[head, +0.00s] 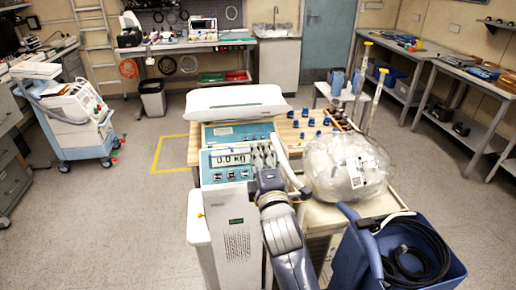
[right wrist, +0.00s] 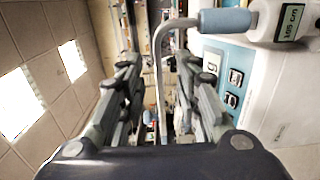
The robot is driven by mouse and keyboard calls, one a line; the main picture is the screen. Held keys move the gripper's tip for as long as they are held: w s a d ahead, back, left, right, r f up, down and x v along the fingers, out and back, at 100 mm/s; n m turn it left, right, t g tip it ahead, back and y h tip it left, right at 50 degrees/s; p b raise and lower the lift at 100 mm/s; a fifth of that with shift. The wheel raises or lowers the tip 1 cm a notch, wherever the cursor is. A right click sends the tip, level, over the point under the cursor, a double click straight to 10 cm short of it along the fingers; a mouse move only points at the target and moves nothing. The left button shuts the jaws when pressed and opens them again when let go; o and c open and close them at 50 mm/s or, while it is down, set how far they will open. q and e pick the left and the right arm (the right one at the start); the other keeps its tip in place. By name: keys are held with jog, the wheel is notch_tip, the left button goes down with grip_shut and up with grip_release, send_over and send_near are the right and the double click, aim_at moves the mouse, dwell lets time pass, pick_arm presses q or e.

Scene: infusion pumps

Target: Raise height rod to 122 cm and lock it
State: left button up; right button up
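The scale has a white column (head: 237,235) and a blue panel whose display (head: 227,160) reads 0.0 kg. A thin grey bent rod with a blue grip (right wrist: 225,21) crosses the right wrist view; the grip meets a white housing whose small display (right wrist: 290,21) seems to read 105 cm, seen rotated. In the head view a pale rod (head: 291,172) slants beside my right gripper (head: 264,158). My right gripper's fingers are apart (right wrist: 158,65), and the grey rod runs through the gap between them in the picture; contact is not clear. My left gripper is not in view.
A clear plastic-wrapped bundle (head: 345,166) lies right of the gripper. A blue bin (head: 395,255) with black cable stands at the front right. A white tray (head: 237,102) is behind the panel. A wheeled cart (head: 78,120) stands left; the floor between is clear.

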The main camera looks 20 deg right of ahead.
jog(key=shift+x, duration=1.65)
grip_shut()
